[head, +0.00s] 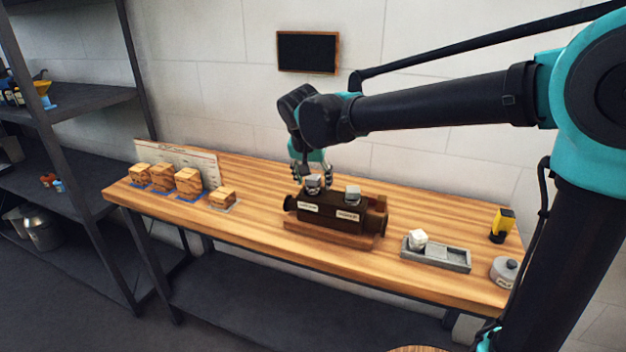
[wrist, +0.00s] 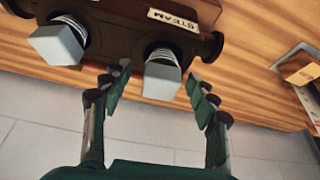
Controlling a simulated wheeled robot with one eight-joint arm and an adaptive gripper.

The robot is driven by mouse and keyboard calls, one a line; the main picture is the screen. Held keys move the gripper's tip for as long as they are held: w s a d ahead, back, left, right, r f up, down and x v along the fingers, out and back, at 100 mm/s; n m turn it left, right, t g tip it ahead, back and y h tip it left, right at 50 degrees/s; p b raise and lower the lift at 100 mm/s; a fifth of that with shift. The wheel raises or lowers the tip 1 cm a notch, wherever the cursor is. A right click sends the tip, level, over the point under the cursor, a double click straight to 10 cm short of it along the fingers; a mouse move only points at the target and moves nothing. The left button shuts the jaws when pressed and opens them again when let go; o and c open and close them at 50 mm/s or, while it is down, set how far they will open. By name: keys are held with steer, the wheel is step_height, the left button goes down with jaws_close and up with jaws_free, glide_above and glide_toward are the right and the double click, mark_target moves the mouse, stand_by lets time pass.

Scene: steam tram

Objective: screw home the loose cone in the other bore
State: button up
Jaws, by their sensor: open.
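A dark brown valve body (head: 336,214) sits on a wooden cradle on the bench. Two cones with grey square heads stand in its top bores. In the head view, the left cone (head: 313,183) is under my gripper (head: 312,172) and the right cone (head: 352,193) stands apart. In the wrist view, the cone beside the STEAM label (wrist: 162,77) is between the open fingertips of my gripper (wrist: 158,80), with gaps on both sides. The other cone (wrist: 58,42) is at upper left, its square head turned differently. I cannot tell which cone sits loose.
Several wooden blocks (head: 189,183) stand at left before a board. The bench front is clear.

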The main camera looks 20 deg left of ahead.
steer(key=shift+c, duration=0.2)
jaws_close()
steer(key=m+h, duration=0.1)
steer(key=m, duration=0.2)
steer(key=shift+a, duration=0.1)
steer(key=shift+m+h, duration=0.3)
steer(key=shift+m, duration=0.3)
steer(key=m+h, duration=0.1)
steer(key=m, duration=0.1)
steer(key=shift+m+g, duration=0.3)
steer(key=shift+m, duration=0.7)
